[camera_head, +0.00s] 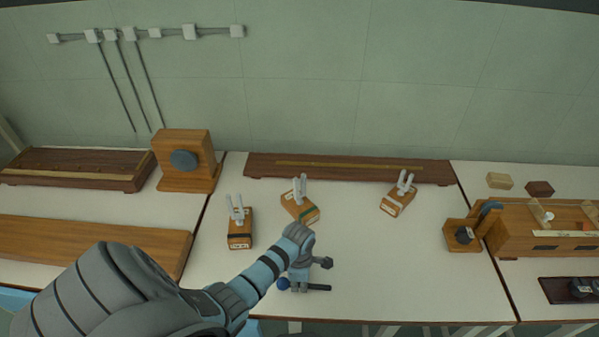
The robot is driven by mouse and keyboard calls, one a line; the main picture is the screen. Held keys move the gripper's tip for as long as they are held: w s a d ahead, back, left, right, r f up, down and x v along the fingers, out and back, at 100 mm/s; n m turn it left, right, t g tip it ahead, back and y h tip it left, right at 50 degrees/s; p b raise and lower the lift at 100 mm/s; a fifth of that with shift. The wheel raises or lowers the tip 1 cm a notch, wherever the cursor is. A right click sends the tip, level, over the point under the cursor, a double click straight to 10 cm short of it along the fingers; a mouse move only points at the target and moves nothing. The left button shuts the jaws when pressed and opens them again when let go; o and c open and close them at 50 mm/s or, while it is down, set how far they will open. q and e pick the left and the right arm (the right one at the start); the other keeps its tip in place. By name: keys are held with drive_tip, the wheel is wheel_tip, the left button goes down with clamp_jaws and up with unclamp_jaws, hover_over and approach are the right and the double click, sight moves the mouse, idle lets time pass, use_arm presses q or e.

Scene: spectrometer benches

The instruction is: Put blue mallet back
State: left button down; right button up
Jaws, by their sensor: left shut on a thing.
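A small mallet with a round blue head (283,284) and a dark handle (319,288) shows in the head view, at the middle front of the white bench. My left gripper (299,284) is shut on the mallet between its head and the end of its handle. The gripper covers the middle of the mallet. The mallet lies about level, head to the left; I cannot tell whether it touches the bench. My right gripper is not in view.
Three wooden boxes with grey forks stand behind and around my gripper: left (239,240), middle (305,215) and right (393,207). A dark wooden board (350,171) lies at the back. The bench (390,270) is clear right of the mallet.

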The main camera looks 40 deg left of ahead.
sight(299, 284)
use_arm(q)
drive_tip(key=shift+r, duration=0.1)
drive_tip(key=c, duration=1.6)
unclamp_jaws()
drive_tip(key=shift+c, duration=0.2)
wheel_tip(299, 284, up, 12)
drive_tip(key=p, duration=0.4)
